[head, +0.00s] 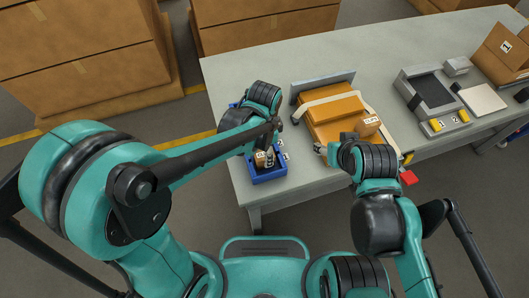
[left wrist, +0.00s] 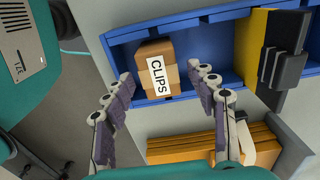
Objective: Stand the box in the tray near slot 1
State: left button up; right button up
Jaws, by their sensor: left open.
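A small brown cardboard box (left wrist: 152,50) with a white CLIPS label sits inside the blue tray (left wrist: 190,24) in the left wrist view, its label facing the camera. In the head view the box (head: 262,159) shows at the near end of the blue tray (head: 268,179), partly hidden by my left arm. My left gripper (left wrist: 160,74) is open, its two fingers apart on either side of the box's near part, with no clear contact. My right gripper (head: 346,141) is beside the orange stack; its fingers are too hidden to read. I cannot make out a slot number on the tray.
An orange stack (head: 333,108) with a pale strap and a small labelled box (head: 368,125) lies right of the tray. A yellow piece (left wrist: 249,48) and a black clip-like part (left wrist: 284,65) stand in the tray. A grey device (head: 430,92) is further right. The table's back is clear.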

pick_arm(q)
notch_tip(320, 180, up, 9)
jog(key=p, duration=0.3)
jog(key=s+a+r+n+t, duration=0.2)
jog(key=a+n+t, duration=0.1)
jog(key=a+n, duration=0.4)
jog(key=s+a+r+n+t, duration=0.3)
jog(key=a+n, duration=0.4)
jog(key=a, duration=0.4)
jog(key=shift+t+b, duration=0.3)
jog(key=shift+t, duration=0.3)
jog(key=shift+s+d, duration=0.1)
notch_tip(320, 180, down, 4)
jog(key=b, duration=0.4)
jog(key=shift+r, duration=0.15)
